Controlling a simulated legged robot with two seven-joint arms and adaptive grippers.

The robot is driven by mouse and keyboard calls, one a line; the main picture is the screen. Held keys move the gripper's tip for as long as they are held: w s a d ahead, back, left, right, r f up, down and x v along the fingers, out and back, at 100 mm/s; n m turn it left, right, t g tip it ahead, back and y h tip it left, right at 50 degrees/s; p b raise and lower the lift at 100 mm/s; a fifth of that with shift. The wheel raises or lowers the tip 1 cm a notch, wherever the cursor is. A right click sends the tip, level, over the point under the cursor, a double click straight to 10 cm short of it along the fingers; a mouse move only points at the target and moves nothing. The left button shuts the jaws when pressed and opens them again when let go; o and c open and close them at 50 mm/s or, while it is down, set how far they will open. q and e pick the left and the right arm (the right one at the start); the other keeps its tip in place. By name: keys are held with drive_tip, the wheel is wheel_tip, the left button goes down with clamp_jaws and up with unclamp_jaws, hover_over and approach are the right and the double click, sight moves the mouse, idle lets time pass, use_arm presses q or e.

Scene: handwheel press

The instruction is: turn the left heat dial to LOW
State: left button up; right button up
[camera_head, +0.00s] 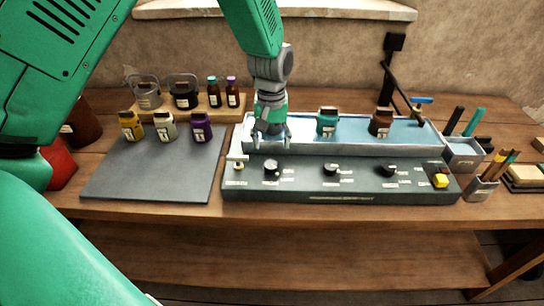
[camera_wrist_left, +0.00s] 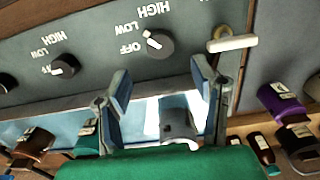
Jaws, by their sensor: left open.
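The left heat dial (camera_head: 271,168) is a dark round knob on the front panel of the grey press base. In the left wrist view the dial (camera_wrist_left: 160,46) stands beside the labels OFF, LOW and HIGH. Its white mark points to the upper left there, roughly toward LOW; the exact setting is hard to tell. My left gripper (camera_head: 272,143) is above and behind the dial, with its fingers pointing down. In the wrist view the gripper (camera_wrist_left: 160,80) is open and empty, its fingertips apart and short of the dial. My right gripper is not in view.
The middle dial (camera_head: 331,169) and right dial (camera_head: 389,170) share the panel with a yellow button (camera_head: 440,181). A small lever (camera_head: 238,161) stands just left of the left dial.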

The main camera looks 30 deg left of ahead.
sight(271, 164)
use_arm(q)
drive_tip(key=shift+r, duration=1.8)
